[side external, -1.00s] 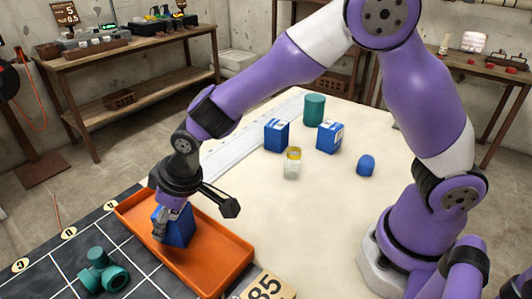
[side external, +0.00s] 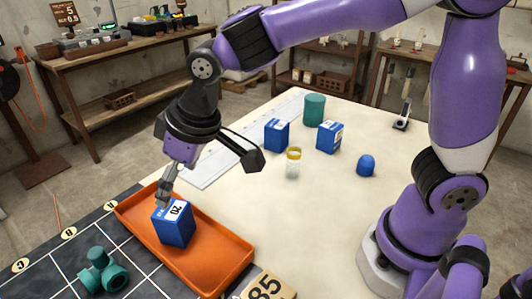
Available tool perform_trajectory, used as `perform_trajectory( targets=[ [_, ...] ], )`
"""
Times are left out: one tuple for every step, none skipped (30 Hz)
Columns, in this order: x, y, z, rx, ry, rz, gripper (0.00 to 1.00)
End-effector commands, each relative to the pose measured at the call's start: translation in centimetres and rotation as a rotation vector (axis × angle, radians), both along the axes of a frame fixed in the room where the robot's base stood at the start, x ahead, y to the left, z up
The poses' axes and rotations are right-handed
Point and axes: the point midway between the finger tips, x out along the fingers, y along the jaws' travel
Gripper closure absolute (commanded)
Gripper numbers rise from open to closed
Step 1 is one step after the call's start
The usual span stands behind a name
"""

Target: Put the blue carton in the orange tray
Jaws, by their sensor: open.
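A blue carton (side external: 173,226) with a white label on its top stands upright in the orange tray (side external: 222,259), towards the tray's left part. My gripper (side external: 165,198) is above and at the far left edge of the carton in the picture, with its fingers pointing down. It is open and holds nothing. Whether a fingertip still touches the carton cannot be told from this view. Two other blue cartons stand on the table, one (side external: 276,135) further left and one (side external: 329,137) further right.
A green cylinder (side external: 314,108), a clear jar with a yellow band (side external: 293,161) and a blue rounded piece (side external: 365,166) stand on the table. A green pipe fitting (side external: 102,271) lies on the dark grid mat left of the tray. A number block (side external: 266,287) is at the tray's near end.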

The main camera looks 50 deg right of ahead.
Motion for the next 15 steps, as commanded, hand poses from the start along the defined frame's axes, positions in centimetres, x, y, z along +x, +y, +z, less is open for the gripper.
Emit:
perform_trajectory(
  targets=[
    [-0.2, -0.1, 0.7, 0.002, -0.004, 0.000, 0.08],
    [-0.3, -0.1, 0.9, 0.000, -0.002, 0.001, 0.08],
    [-0.5, -0.2, 1.2, 0.001, -0.002, -0.001, 0.08],
    [-0.6, -0.5, 1.5, 0.002, -0.003, -0.004, 0.08],
    [-0.7, -0.9, 1.8, 0.002, -0.004, -0.012, 0.08],
    [-1.0, -1.7, 2.3, 0.004, -0.007, -0.026, 0.08],
    [-1.3, -2.6, 2.7, 0.007, -0.012, -0.043, 0.08],
    [-1.7, -3.6, 3.2, 0.009, -0.017, -0.062, 0.08],
    [-2.4, -5.3, 3.8, 0.012, -0.025, -0.095, 0.08],
    [-3.1, -6.6, 4.1, 0.015, -0.030, -0.122, 0.08],
    [-3.9, -7.9, 4.5, 0.017, -0.036, -0.149, 0.08],
    [-5.1, -9.6, 4.8, 0.020, -0.045, -0.186, 0.08],
    [-6.0, -10.8, 5.0, 0.021, -0.051, -0.213, 0.08],
    [-6.9, -11.8, 5.0, 0.022, -0.057, -0.238, 0.08],
    [-8.0, -13.1, 5.0, 0.022, -0.066, -0.272, 0.08]
  ],
)
